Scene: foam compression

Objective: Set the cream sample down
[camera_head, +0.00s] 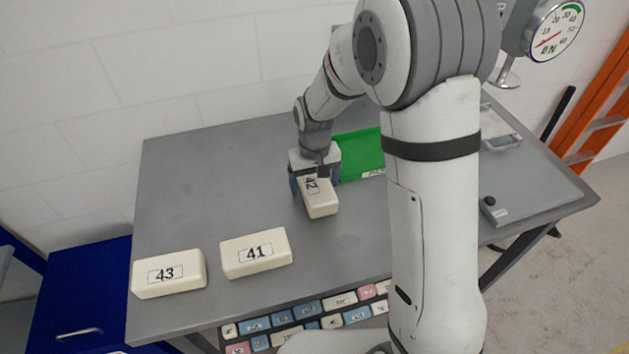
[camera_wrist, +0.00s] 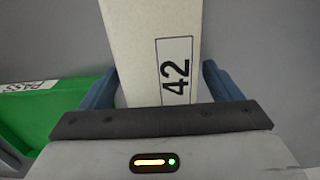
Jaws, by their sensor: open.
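The cream sample labelled 42 (camera_head: 320,203) lies on the grey table (camera_head: 200,180), with its far end under my gripper (camera_head: 316,186). In the wrist view the same sample (camera_wrist: 150,40) runs between the two blue fingers of my gripper (camera_wrist: 160,85). The fingers are open, with a gap visible at the sample's right side; the left finger is close to its edge. Cream samples 41 (camera_head: 255,253) and 43 (camera_head: 168,274) lie on the table to the left and nearer the front.
A green bin (camera_head: 360,152) stands just right of my gripper; its PASS label (camera_wrist: 30,87) shows in the wrist view. A dial gauge (camera_head: 553,30) is at the upper right. A tray of small labelled blocks (camera_head: 310,312) is at the front.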

